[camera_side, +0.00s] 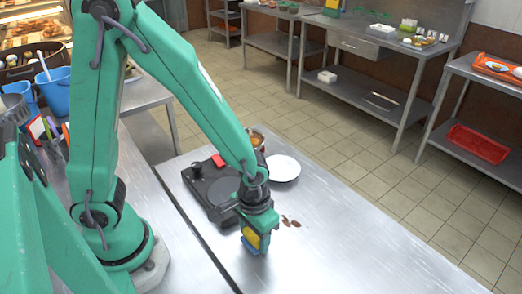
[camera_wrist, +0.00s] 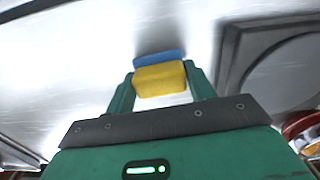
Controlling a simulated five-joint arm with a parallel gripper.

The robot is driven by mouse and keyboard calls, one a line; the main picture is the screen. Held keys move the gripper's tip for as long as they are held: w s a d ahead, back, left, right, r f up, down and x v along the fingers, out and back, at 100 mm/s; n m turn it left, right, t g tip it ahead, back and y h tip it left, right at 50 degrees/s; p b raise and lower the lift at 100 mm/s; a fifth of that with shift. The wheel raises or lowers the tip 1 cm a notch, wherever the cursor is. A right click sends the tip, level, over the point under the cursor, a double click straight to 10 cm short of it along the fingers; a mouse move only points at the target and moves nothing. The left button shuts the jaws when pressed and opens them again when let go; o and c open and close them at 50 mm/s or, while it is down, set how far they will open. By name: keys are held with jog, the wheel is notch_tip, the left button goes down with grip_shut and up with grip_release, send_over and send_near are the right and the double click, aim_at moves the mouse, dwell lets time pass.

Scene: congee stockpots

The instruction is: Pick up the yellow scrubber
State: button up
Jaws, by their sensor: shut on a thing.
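The yellow scrubber (camera_side: 252,238) has a yellow body and a blue layer on one face. In the side view it is between my gripper's fingers (camera_side: 258,243), low over the metal table beside the black cooker. In the wrist view my gripper (camera_wrist: 159,86) is shut on the scrubber (camera_wrist: 160,79), with a green finger on each side and the blue layer at the far side. Whether the scrubber touches the table I cannot tell.
A black cooker (camera_side: 199,191) stands left of my gripper. A white plate (camera_side: 284,168) and a pot (camera_side: 257,138) are behind it. Brown spots (camera_side: 291,222) mark the table to the right. The table's front right (camera_side: 360,255) is clear.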

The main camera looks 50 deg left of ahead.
jog(key=shift+r, duration=0.8)
jog(key=s+d+r, duration=0.6)
jog(key=s+r, duration=0.2)
jog(key=s, duration=0.1)
jog(key=shift+s+d, duration=0.3)
jog(key=shift+s, duration=0.05)
jog(key=shift+o, duration=1)
jog(key=shift+c, duration=0.4)
jog(key=shift+w, duration=0.15)
